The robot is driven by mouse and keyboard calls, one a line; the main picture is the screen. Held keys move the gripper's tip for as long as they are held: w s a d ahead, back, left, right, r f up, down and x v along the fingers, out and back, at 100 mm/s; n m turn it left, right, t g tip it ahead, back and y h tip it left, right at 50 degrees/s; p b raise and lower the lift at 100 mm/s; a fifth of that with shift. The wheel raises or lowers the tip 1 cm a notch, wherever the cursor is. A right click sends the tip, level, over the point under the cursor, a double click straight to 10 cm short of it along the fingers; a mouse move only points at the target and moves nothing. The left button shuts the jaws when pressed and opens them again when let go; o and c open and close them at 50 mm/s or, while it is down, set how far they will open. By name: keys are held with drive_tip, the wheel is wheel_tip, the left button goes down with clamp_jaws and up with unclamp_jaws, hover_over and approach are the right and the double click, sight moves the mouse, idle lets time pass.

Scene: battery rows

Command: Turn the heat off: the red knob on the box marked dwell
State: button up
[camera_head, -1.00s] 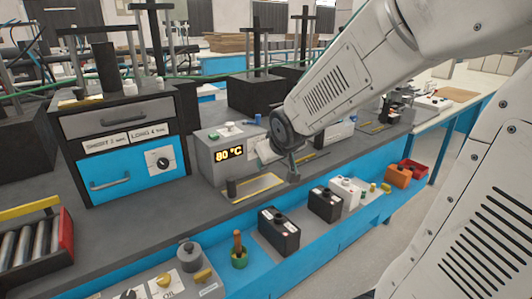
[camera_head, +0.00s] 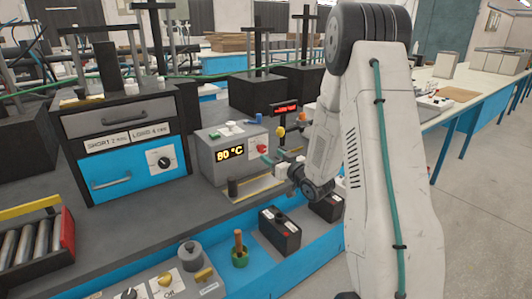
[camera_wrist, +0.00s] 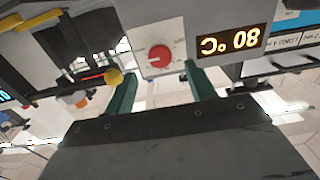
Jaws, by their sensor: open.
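A red knob (camera_head: 262,149) sits on the front of a grey box (camera_head: 217,160) with a lit 80 °C display (camera_head: 230,152). In the wrist view the knob (camera_wrist: 160,56) shows upside down on a white plate, its pointer mark toward the left. I cannot read the word dwell on any box. My gripper (camera_wrist: 160,72) is open and empty, its two green fingers on either side of the knob in that view. In the head view my gripper (camera_head: 275,160) is just right of the knob, partly hidden by my wrist. I cannot tell whether a finger touches the box.
A black cabinet (camera_head: 110,110) marked SHORT and LONG stands left, with a black knob (camera_head: 163,160) on its blue drawer. A yellow knob (camera_head: 280,132) and a red display (camera_head: 286,109) are close behind my gripper.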

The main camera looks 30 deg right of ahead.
sight(263, 150)
drive_tip(key=w, duration=0.5)
drive_tip(key=shift+a, duration=0.1)
drive_tip(key=c, duration=1)
drive_tip(key=shift+o, duration=0.2)
